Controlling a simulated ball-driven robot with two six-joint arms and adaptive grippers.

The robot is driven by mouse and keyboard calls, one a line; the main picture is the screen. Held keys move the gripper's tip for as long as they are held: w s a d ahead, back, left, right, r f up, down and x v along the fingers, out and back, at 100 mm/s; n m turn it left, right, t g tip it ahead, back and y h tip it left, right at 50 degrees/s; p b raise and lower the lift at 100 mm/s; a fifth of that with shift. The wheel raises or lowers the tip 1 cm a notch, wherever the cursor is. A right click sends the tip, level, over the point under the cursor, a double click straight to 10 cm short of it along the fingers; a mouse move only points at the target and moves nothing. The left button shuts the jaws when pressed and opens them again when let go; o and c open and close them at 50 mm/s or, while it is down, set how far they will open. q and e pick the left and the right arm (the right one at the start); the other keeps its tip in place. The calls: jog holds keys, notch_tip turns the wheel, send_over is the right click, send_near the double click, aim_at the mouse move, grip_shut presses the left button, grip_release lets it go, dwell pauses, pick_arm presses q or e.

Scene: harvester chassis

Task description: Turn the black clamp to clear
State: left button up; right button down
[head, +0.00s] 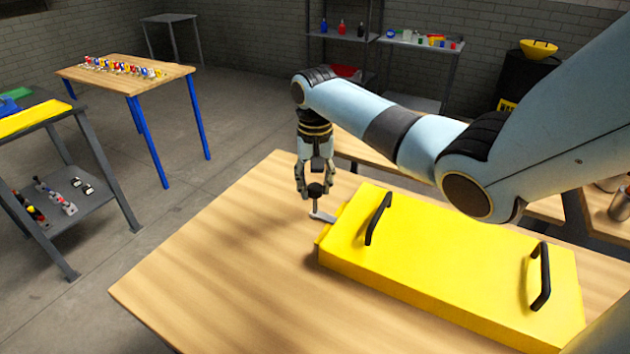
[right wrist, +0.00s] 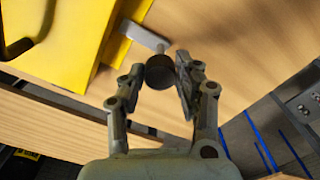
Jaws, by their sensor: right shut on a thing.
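The yellow harvester chassis (head: 440,255) lies on the wooden table, with two black handles on its top. The clamp (head: 323,216) sits at its left end, a grey metal lever with a dark round knob standing on a short stem. My right gripper (head: 316,188) points down from above, with its fingers on either side of the knob. In the right wrist view, the knob (right wrist: 160,72) lies between the fingertips of my right gripper (right wrist: 157,78), and the grey lever (right wrist: 146,37) runs from it towards the yellow chassis. My left gripper is in neither view.
The wooden table (head: 200,285) is bare left of the chassis. Another wooden table (head: 125,76) with small colourful parts stands at the back left. A grey cart (head: 75,185) is at the left edge. Shelves (head: 345,38) stand along the back wall.

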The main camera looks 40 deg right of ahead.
jog(key=shift+r+n+p, duration=0.2)
jog(key=shift+n+p, duration=1.1)
jog(key=shift+n, duration=0.1)
jog(key=n+p, duration=0.2)
jog(key=n, duration=0.2)
jog(key=shift+n, duration=0.3)
jog(key=n+p, duration=0.2)
jog(key=n, duration=0.3)
jog(key=n+p, duration=0.1)
jog(key=n, duration=0.4)
jog(key=shift+f, duration=0.15)
jog(key=shift+n, duration=0.4)
jog(key=c, duration=0.9)
grip_release()
jog(key=shift+c, duration=0.2)
